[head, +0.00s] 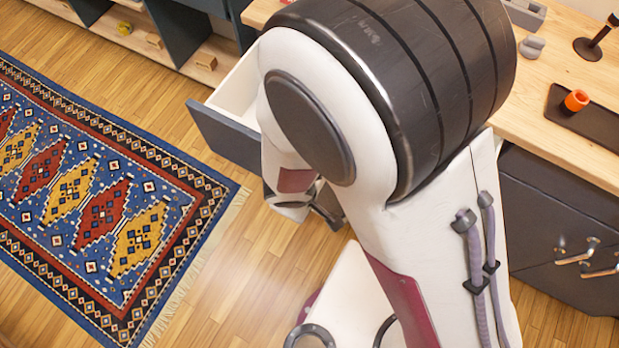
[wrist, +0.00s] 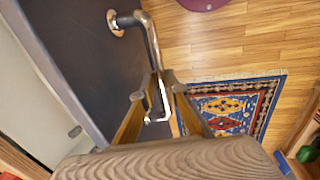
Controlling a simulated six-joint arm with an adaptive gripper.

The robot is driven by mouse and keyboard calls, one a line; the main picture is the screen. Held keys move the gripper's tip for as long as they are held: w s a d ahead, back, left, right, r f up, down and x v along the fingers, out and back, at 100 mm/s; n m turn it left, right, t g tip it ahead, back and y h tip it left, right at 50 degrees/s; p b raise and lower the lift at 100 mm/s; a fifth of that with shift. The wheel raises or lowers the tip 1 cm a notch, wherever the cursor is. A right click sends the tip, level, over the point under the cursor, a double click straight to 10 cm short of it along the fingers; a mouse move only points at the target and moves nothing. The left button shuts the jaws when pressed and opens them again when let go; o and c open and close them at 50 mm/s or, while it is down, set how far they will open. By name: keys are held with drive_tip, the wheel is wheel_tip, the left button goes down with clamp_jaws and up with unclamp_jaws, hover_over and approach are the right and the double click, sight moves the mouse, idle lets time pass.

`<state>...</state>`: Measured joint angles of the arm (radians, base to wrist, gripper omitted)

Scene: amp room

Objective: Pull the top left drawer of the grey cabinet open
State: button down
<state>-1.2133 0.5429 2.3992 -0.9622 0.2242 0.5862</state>
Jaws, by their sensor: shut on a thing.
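The top left drawer (head: 222,133) of the grey cabinet stands partly out in the head view, its grey front away from the cabinet and its pale inside showing. My arm hides its right part and the handle there. In the wrist view the dark drawer front (wrist: 85,60) fills the upper left, with the pale drawer inside beyond its edge. A bent metal handle (wrist: 151,40) stands out from this front. My gripper (wrist: 154,94) is shut on the handle, one finger on each side of the bar.
The wooden worktop (head: 560,140) holds a black tray (head: 588,118) with an orange piece. More dark drawers with metal handles (head: 578,252) are at the right. A patterned rug (head: 100,200) lies on the wooden floor at the left. Open shelving (head: 165,45) stands at the top left.

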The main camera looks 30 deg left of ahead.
drive_tip(key=c, duration=2)
unclamp_jaws()
drive_tip(key=shift+r, duration=0.2)
drive_tip(key=shift+s+r, duration=0.4)
drive_tip(key=shift+r, duration=1.5)
drive_tip(key=shift+s+r, duration=0.4)
drive_tip(key=shift+r, duration=1.5)
drive_tip(key=shift+s+r, duration=0.4)
drive_tip(key=shift+r, duration=1.5)
drive_tip(key=shift+d, duration=0.1)
